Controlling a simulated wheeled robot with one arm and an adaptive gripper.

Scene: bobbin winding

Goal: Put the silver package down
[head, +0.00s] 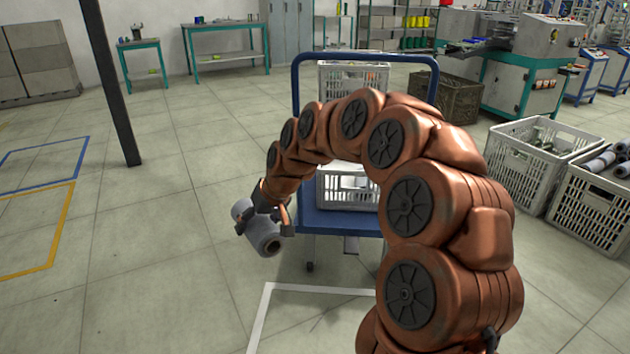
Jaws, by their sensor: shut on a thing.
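The silver package (258,233) is a grey roll with a dark hole in its end. My gripper (265,222) is shut on it, with one finger showing on each side. The roll is tilted and held in the air, left of the blue trolley (314,219). I see no contact between the roll and any surface. Part of the roll is hidden by the fingers.
My arm hides part of the trolley, which carries a white crate (335,194). Two more crates stand on the right, one holding grey rolls (604,162). A dark post (112,85) stands at the left.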

